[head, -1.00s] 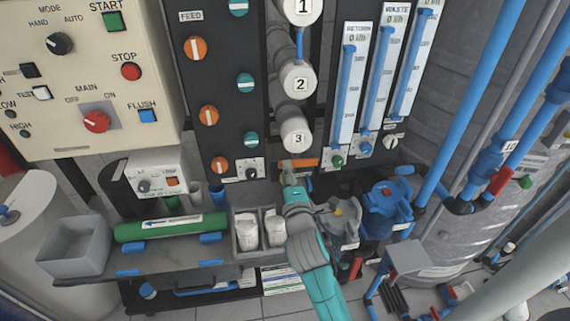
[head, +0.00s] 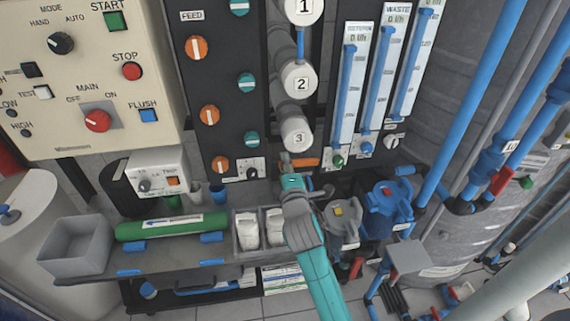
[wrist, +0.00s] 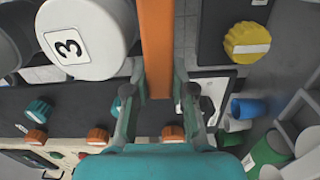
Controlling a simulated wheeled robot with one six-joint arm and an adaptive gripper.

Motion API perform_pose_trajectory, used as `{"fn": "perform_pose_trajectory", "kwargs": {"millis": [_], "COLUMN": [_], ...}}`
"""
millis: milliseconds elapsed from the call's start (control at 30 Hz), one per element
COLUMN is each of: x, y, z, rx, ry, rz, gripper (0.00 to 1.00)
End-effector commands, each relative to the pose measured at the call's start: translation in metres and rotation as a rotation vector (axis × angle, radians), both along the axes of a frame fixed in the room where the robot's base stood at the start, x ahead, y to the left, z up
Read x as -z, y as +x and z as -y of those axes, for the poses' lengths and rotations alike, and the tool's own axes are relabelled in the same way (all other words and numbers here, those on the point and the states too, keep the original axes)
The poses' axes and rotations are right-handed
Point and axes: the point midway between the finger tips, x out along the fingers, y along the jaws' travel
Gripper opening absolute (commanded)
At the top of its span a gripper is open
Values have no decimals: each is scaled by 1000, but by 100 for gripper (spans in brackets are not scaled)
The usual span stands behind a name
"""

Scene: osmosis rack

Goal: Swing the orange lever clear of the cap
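The orange lever (head: 306,162) lies roughly level just below the white cap numbered 3 (head: 297,134). In the wrist view the lever (wrist: 157,48) comes down from the top edge, beside the cap (wrist: 85,38). My gripper (head: 289,160) is at the lever's left end in the head view. In the wrist view my gripper (wrist: 159,78) has its two fingers apart, one on each side of the lever's end. Narrow gaps seem to show between the lever and the fingers. The lever's pivot is hidden.
Above stand caps 2 (head: 299,82) and 1 (head: 303,8). A black panel with orange and teal knobs (head: 210,116) is to the left. Flow meters (head: 350,90) stand to the right. Blue pump housings (head: 390,200) and a grey bin (head: 242,246) lie lower down.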

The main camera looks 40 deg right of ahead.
Motion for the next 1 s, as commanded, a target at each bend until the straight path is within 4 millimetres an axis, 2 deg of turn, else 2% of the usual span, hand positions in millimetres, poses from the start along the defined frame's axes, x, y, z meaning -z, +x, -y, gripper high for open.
{"fn": "perform_pose_trajectory", "kwargs": {"millis": [300,567,600,633,1000], "x": [-5,-5,-5,-5,-5], "y": [-1,-1,-1,-1,-1], "z": [1,1,1,1,1], "rx": [1,1,1,1,0], "ry": [115,119,119,119,118], "rz": [76,79,79,79,79], "gripper": [0,0,31,35,35]}}
